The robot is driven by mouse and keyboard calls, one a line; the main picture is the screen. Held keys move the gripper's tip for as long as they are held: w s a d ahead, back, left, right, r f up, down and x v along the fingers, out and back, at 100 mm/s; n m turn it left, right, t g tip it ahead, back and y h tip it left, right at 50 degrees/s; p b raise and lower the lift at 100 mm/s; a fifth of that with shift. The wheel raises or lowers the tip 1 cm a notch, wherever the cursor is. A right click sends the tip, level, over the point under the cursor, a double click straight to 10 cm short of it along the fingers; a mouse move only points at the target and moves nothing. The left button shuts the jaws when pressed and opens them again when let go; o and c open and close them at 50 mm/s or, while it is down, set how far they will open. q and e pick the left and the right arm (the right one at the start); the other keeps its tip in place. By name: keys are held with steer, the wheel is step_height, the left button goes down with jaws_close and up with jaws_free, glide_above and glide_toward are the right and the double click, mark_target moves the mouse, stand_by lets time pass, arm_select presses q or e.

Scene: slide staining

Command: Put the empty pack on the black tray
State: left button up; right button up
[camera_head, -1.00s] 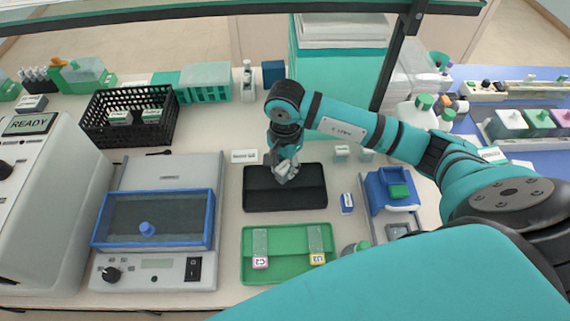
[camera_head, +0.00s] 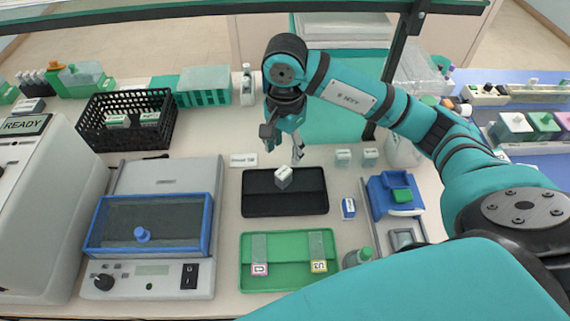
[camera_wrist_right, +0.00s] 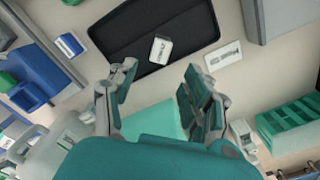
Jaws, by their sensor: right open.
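The black tray (camera_head: 258,197) lies on the bench behind the green tray. A small white pack (camera_head: 284,177) with a printed label rests on the black tray, near its back middle. In the right wrist view the white pack (camera_wrist_right: 161,50) lies on the dark floor of the black tray (camera_wrist_right: 125,30). My right gripper (camera_head: 283,150) is above and behind the tray, apart from the pack. In the wrist view the right gripper's fingers (camera_wrist_right: 157,85) are spread wide with nothing between them. Whether the pack is empty cannot be seen. My left gripper is not in view.
A green tray (camera_head: 275,285) with two slides lies in front. A white label card (camera_head: 243,160) is behind the black tray. Two small white boxes (camera_head: 357,157), a blue-and-white pack (camera_head: 348,208) and a blue holder (camera_head: 382,205) stand to the right. A hotplate-like device (camera_head: 150,260) is left.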

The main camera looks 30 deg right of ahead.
step_height(320, 180, up, 4)
steer(key=shift+f, duration=0.2)
steer(key=shift+f, duration=0.1)
stand_by(0.4)
